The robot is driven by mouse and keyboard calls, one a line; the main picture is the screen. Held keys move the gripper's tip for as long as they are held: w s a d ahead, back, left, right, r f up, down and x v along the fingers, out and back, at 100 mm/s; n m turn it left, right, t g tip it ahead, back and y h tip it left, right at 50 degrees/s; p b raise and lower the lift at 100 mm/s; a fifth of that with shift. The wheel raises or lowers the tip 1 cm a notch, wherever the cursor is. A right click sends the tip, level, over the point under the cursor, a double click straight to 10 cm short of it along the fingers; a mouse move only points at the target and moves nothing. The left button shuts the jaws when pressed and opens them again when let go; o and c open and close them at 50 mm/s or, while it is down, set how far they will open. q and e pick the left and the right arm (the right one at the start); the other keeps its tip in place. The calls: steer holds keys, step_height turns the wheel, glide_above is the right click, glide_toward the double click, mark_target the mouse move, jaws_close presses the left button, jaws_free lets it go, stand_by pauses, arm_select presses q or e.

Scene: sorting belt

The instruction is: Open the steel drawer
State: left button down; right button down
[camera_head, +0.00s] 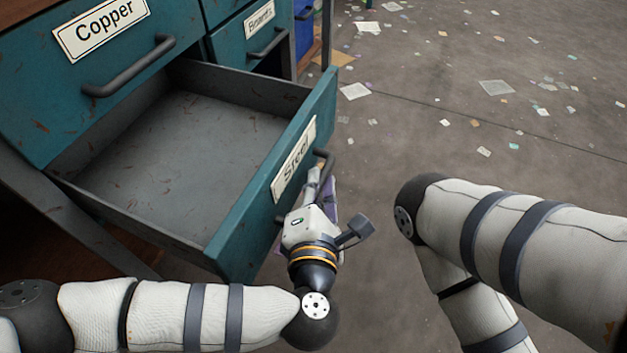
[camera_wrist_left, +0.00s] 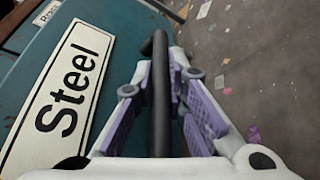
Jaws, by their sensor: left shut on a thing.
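The steel drawer (camera_head: 222,218) is teal with a white "Steel" label, and it is pulled well out of the cabinet. Its grey inside is empty apart from rust marks. My left gripper (camera_head: 318,190) is at the front of this drawer, shut on its dark bar handle (camera_head: 326,165). In the left wrist view the handle (camera_wrist_left: 160,95) runs between the purple-padded fingers of the left gripper (camera_wrist_left: 172,90), beside the "Steel" label (camera_wrist_left: 68,88). My right arm shows at the right in the head view, but its gripper is out of view.
The copper drawer (camera_head: 60,110) above is shut, with its own handle (camera_head: 130,68). A boards drawer (camera_head: 235,45) to its right is also shut. Scraps of paper (camera_head: 496,87) litter the grey floor (camera_head: 400,120), which is otherwise open to the right of the cabinet.

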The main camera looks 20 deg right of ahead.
arm_select(q)
steer(key=c, duration=1.6)
jaws_free()
steer(key=v, duration=1.2)
steer(key=shift+r, duration=0.1)
